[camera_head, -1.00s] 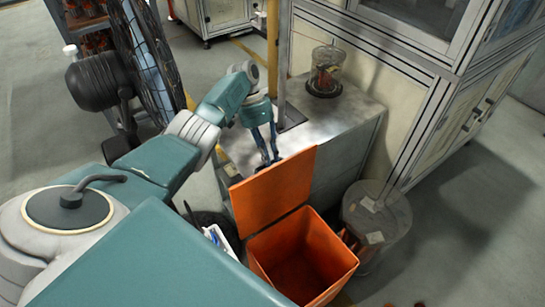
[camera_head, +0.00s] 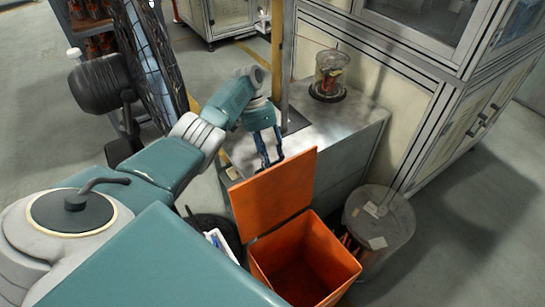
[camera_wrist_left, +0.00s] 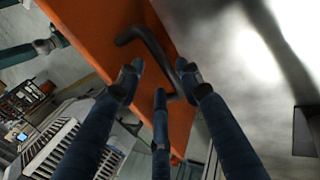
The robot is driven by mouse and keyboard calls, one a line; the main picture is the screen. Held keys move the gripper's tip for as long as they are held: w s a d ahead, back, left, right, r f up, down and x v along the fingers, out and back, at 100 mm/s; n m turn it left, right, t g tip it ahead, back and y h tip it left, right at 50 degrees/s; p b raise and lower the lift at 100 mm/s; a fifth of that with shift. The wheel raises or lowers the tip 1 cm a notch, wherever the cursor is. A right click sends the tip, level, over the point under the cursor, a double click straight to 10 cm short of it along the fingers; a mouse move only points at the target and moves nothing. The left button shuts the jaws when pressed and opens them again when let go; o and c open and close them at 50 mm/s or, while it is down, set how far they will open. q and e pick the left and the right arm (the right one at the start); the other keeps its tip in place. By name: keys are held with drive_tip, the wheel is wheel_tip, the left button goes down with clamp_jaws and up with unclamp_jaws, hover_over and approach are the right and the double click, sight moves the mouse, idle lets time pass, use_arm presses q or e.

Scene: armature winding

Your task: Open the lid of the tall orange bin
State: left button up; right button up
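The tall orange bin (camera_head: 335,262) stands at the lower middle of the head view, and its inside shows. Its orange lid (camera_head: 275,192) stands raised, tilted up at the bin's back edge. The left wrist view shows the lid (camera_wrist_left: 95,35) with a black bent handle (camera_wrist_left: 157,48). My left gripper (camera_head: 270,160) is just behind the lid's upper edge. In the wrist view its fingers (camera_wrist_left: 160,90) are spread around the handle area, with gaps between them; contact with the handle cannot be told. My right gripper is not in view.
A metal-topped bench (camera_head: 350,115) with a glass jar (camera_head: 328,76) stands behind the bin. A clear-walled drum (camera_head: 380,225) stands close on the bin's right. A black fan (camera_head: 105,85) is at the left. Floor is free at the lower right.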

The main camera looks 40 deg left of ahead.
use_arm(q)
drive_tip(key=v, duration=0.6)
drive_tip(key=shift+a+r, duration=0.2)
drive_tip(key=shift+r, duration=0.05)
